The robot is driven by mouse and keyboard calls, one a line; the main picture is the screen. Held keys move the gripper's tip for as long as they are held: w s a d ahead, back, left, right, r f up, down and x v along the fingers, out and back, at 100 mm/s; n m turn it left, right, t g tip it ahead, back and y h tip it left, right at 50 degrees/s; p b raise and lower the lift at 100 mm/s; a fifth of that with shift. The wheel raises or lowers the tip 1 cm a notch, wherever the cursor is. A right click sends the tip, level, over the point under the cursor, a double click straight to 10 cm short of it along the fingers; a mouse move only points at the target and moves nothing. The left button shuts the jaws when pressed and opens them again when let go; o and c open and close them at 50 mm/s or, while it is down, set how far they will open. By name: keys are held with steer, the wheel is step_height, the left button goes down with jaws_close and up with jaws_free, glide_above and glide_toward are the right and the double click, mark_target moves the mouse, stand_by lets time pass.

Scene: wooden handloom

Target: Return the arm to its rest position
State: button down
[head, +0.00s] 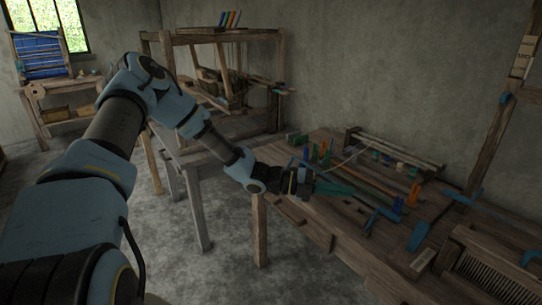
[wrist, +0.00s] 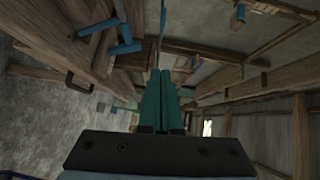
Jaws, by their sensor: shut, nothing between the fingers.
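My arm reaches from the left of the head view toward the wooden workbench (head: 300,215). My gripper (head: 350,190) has teal fingers that lie close together over the near left part of the bench. In the wrist view the two teal fingers of my gripper (wrist: 160,98) are side by side, with only a thin line between them. Nothing shows between the fingers. I cannot tell how high the fingertips are above the bench top.
The bench holds blue clamps (head: 418,236), an orange peg (head: 413,194) and a comb-like reed (head: 490,265). A wooden post (head: 492,140) rises at the right. A loom frame (head: 225,35) stands behind. The grey floor (head: 225,270) in front is clear.

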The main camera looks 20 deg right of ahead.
steer(key=w+a+f+m+t+y, duration=0.15)
steer(key=a+m+y, duration=0.35)
steer(key=a+m, duration=0.5)
steer(key=a+f+m+t+y, duration=0.15)
steer(key=a+m+y, duration=0.25)
steer(key=a+m, duration=0.55)
steer(key=w+a+r+m+t+y, duration=0.1)
steer(key=a+r+m+t+y, duration=0.1)
steer(key=a, duration=1)
steer(key=w+a+r+m+t+y, duration=0.1)
steer(key=a+r+m+t+y, duration=0.2)
steer(key=a, duration=1)
step_height(320, 180, up, 4)
steer(key=m+t, duration=0.2)
steer(key=m, duration=0.4)
steer(key=shift+w+a+r, duration=0.15)
steer(key=shift+a+r, duration=0.1)
steer(key=shift+m, duration=0.25)
